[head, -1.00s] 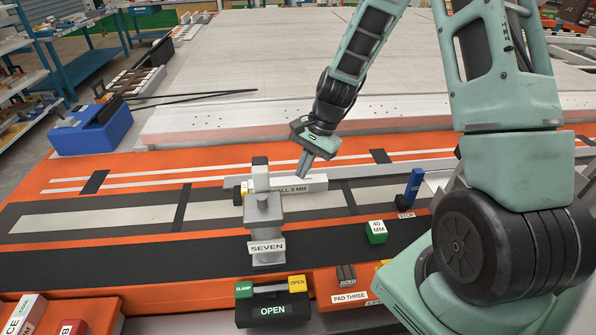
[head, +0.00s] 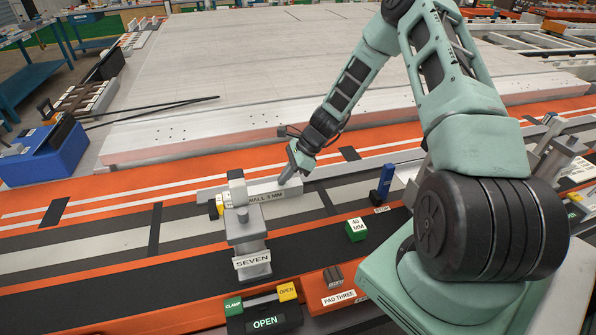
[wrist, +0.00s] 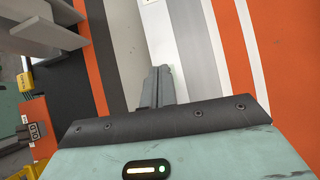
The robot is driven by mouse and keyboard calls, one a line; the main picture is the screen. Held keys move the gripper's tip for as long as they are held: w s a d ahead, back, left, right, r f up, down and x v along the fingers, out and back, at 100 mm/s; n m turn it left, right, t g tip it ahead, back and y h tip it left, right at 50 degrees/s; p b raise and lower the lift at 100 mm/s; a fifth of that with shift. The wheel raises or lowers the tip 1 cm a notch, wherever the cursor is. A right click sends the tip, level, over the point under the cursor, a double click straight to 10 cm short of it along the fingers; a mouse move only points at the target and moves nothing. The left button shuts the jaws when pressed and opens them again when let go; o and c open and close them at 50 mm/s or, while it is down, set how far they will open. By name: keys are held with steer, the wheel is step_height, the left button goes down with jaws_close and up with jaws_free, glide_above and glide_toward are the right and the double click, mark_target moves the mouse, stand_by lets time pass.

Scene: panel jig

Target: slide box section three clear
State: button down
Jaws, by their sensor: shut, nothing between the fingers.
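The box section (head: 268,195), a pale bar labelled "WALL 3 MM", lies lengthwise on the orange and black jig. It passes behind the grey clamp post marked SEVEN (head: 250,240), which hides part of it; I cannot tell whether the clamp touches it. My gripper (head: 286,179) is shut and empty. Its tips point down at the bar's top near its right end; whether they touch it is unclear. In the wrist view the closed fingers (wrist: 158,86) sit over the pale strips, and I cannot clearly pick out the bar there.
A blue stop (head: 382,182) stands right of the bar, with a gap between. A green "40 MM" block (head: 356,230) sits in front. The clamp's control box (head: 265,321) reads OPEN, beside pad three (head: 338,299). A large pale panel (head: 250,70) lies behind.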

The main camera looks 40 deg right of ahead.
mark_target(263, 191)
steer(key=a, duration=0.1)
steer(key=w+a, duration=0.1)
steer(key=a, duration=0.1)
steer(key=w+a+p, duration=0.1)
steer(key=shift+w+a+r, duration=0.1)
steer(key=shift+a, duration=0.3)
steer(key=shift+d+f+p, duration=0.1)
steer(key=shift+f+p, duration=0.35)
steer(key=shift+f+b, duration=0.4)
